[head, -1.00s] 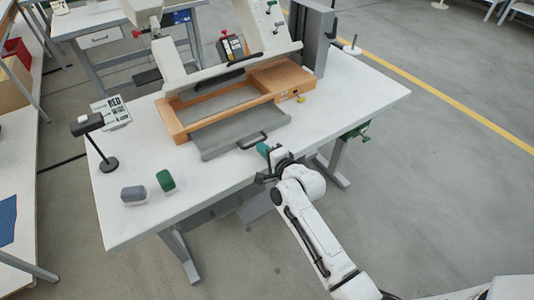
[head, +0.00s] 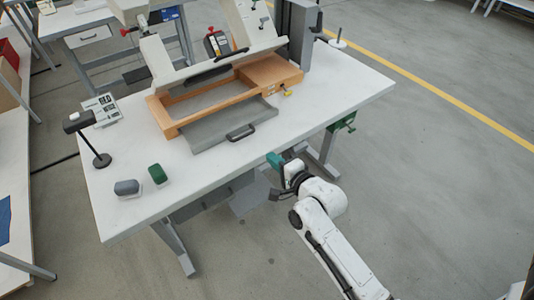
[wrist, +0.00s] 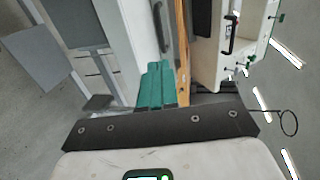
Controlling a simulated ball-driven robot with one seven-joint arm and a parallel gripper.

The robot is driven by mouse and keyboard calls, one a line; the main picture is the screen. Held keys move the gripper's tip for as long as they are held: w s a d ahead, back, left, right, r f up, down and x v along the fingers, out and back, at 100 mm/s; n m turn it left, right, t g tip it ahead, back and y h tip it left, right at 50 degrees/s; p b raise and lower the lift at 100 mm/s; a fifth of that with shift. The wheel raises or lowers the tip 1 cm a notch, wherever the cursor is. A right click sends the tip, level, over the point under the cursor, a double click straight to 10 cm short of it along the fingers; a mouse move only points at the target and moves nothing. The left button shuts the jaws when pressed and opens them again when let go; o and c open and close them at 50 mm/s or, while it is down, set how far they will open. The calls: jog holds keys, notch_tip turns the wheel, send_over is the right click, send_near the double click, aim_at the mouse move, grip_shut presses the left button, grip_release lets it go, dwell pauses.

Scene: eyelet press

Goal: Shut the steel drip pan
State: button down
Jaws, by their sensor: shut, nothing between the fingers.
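The steel drip pan (head: 215,130) is a flat grey tray pulled partly out of the front of a wooden frame (head: 172,130) on the white table. Its black bar handle (head: 241,132) is on its front edge. In the wrist view the pan's handle (wrist: 162,28) shows beyond the fingers. My gripper (head: 275,159) has teal fingers, shut and empty. It is off the table's front edge, in front of and to the right of the handle, with a visible gap. In the wrist view the teal fingers (wrist: 157,85) are together.
A cream press lid (head: 215,68) is tilted up over the frame. A lamp-like black stand (head: 97,140), a grey block (head: 127,188) and a green block (head: 157,174) are at the table's left.

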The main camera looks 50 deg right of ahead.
jog(key=g+b, duration=0.2)
jog(key=b, duration=0.2)
send_near(232, 125)
jog(key=s, duration=0.1)
jog(key=s+f, duration=0.1)
jog(key=s, duration=0.1)
jog(key=shift+a+f, duration=0.3)
jog(key=shift+a, duration=0.05)
jog(key=w+d+b, duration=0.1)
jog(key=w, duration=0.2)
jog(key=w+d+b, duration=0.1)
jog(key=w+b, duration=0.1)
jog(key=w, duration=0.2)
jog(key=w+d+b, duration=0.1)
jog(key=w+b, duration=0.1)
jog(key=w, duration=0.2)
jog(key=shift+w+d+f, duration=0.1)
jog(key=shift+w+f, duration=0.05)
jog(key=shift+w, duration=0.05)
jog(key=shift+w+d+b, duration=0.1)
jog(key=shift+w+b, duration=0.2)
jog(key=shift+r, duration=0.25)
jog(key=shift+r, duration=0.1)
